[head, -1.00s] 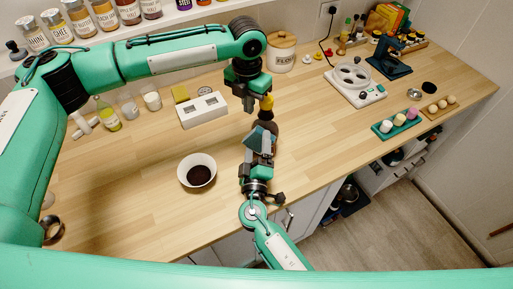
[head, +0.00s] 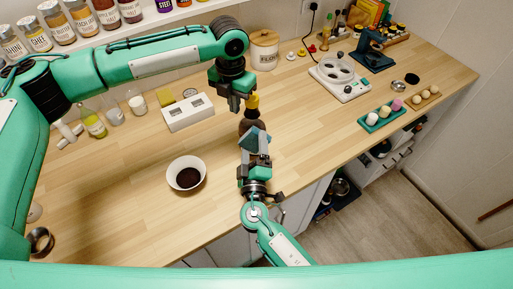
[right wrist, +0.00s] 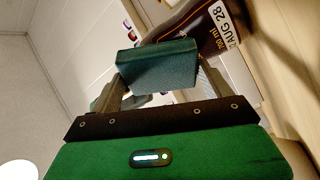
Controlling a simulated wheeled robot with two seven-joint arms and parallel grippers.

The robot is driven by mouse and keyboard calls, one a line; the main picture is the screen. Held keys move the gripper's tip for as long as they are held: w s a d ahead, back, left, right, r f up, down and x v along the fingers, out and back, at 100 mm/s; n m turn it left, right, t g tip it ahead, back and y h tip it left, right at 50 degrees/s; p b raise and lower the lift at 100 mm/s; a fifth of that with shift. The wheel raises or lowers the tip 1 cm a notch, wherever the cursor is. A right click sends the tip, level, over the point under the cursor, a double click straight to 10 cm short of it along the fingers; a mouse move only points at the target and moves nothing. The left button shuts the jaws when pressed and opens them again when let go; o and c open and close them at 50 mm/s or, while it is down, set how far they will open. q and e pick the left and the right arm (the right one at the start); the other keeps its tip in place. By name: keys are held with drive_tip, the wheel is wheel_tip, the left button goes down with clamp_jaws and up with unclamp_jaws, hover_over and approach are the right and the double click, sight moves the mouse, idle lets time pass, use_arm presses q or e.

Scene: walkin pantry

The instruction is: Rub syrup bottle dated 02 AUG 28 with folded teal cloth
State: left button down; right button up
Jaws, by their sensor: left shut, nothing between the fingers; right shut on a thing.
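The dark brown syrup bottle (head: 249,126) with a yellow cap (head: 253,101) stands on the counter near its front edge. My right gripper (head: 258,154) is shut on the folded teal cloth (head: 257,137). The cloth also shows in the right wrist view (right wrist: 157,66), close beside the bottle; I cannot tell whether they touch. My left gripper (head: 236,106) is shut and empty, close to the bottle's cap at its left.
A white bowl (head: 174,182) with dark contents stands left of the bottle. The counter around the bowl is clear.

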drive_tip(key=shift+w+a, duration=0.25)
drive_tip(key=shift+a, duration=0.35)
drive_tip(key=shift+w+a, duration=0.2)
drive_tip(key=shift+a, duration=0.35)
drive_tip(key=s+a, duration=0.1)
drive_tip(key=s, duration=0.5)
drive_tip(key=shift+a, duration=0.3)
wheel_tip(320, 180, up, 7)
drive_tip(key=p, duration=0.6)
drive_tip(key=shift+f+p, duration=0.2)
drive_tip(key=shift+p, duration=0.1)
